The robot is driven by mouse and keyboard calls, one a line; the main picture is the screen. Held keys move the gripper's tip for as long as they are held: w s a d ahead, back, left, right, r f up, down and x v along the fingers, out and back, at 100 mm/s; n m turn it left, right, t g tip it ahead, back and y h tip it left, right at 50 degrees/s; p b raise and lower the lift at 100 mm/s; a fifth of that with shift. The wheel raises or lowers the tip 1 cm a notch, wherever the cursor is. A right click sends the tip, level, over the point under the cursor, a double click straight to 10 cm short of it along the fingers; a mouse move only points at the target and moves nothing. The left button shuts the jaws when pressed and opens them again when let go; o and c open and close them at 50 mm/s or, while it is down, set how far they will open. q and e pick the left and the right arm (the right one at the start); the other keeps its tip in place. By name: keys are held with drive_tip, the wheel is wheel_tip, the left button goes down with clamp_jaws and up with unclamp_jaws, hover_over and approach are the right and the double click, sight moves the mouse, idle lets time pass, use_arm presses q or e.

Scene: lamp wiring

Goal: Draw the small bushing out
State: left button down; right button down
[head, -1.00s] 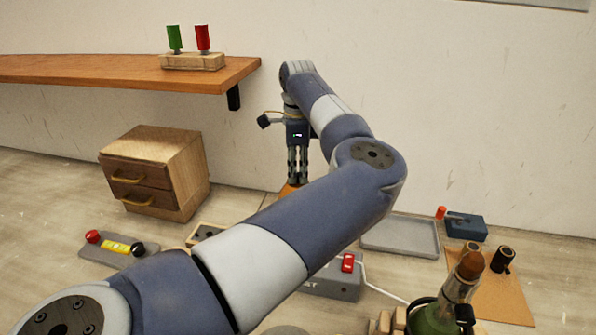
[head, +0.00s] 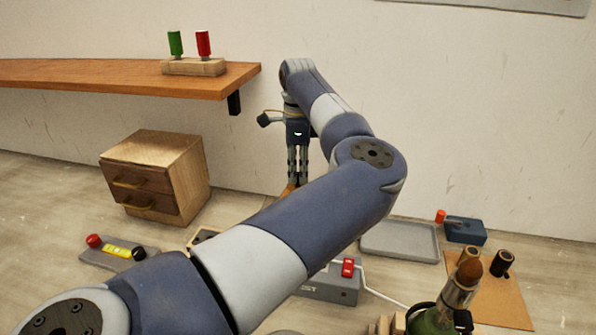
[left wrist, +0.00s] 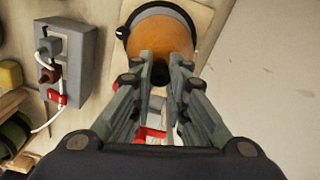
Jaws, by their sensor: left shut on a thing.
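My left gripper (head: 298,178) points straight down near the wall in the head view. In the left wrist view, its fingertips (left wrist: 160,76) close around a small dark piece (left wrist: 160,74), which looks like the small bushing. That piece sits at the near edge of a round orange body (left wrist: 160,38) with a dark rim. Only a sliver of the orange body (head: 288,190) shows below the gripper in the head view; my forearm hides the rest. I cannot tell how far the bushing sits inside it. My right gripper is not in view.
A grey box with a red switch (head: 347,268) and white cable lies nearby. A grey tray (head: 400,238), blue block (head: 465,231) and cork mat (head: 490,298) lie to the right. A small drawer cabinet (head: 155,178) stands left, below a wooden shelf (head: 110,80).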

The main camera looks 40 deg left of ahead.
sight(298, 174)
use_arm(q)
drive_tip(key=shift+r+p, duration=0.85)
drive_tip(key=shift+r, duration=0.95)
